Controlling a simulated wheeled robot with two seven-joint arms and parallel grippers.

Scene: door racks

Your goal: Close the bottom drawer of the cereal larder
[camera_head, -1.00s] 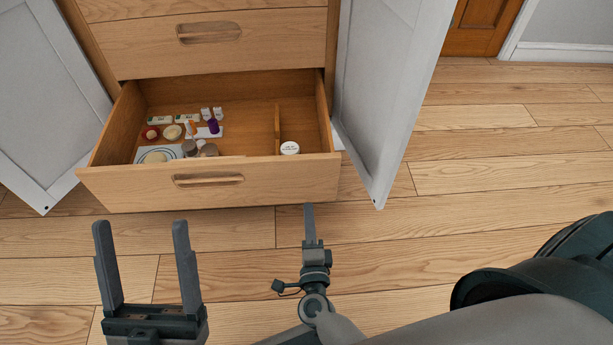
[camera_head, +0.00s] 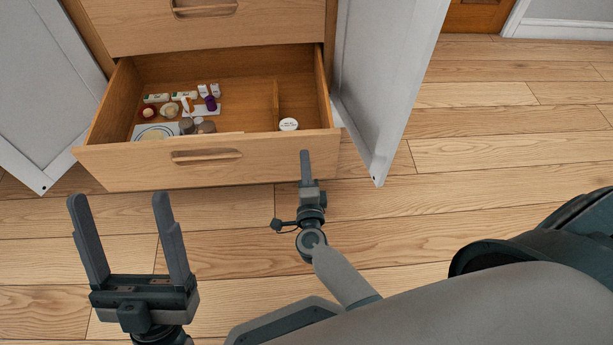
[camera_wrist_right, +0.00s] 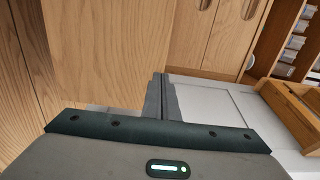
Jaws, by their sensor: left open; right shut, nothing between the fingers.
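The bottom drawer (camera_head: 110,165) of the wooden larder is pulled out, with several small items lying inside it. Its front has a cut-out handle (camera_head: 206,155). My right gripper (camera_head: 305,158) is shut and empty. In the head view its tip overlaps the right part of the drawer front; I cannot tell whether it touches. In the right wrist view the shut fingers (camera_wrist_right: 158,88) point toward wood and a pale panel. My left gripper (camera_head: 119,205) is open and empty, in front of the drawer's left part and apart from it.
A drawer above (camera_head: 205,30) is shut. White larder doors stand open at the left (camera_head: 40,110) and right (camera_head: 385,80) of the drawer. A white round-lidded jar (camera_head: 288,125) sits at the drawer's right. The wooden floor (camera_head: 480,150) at right is clear.

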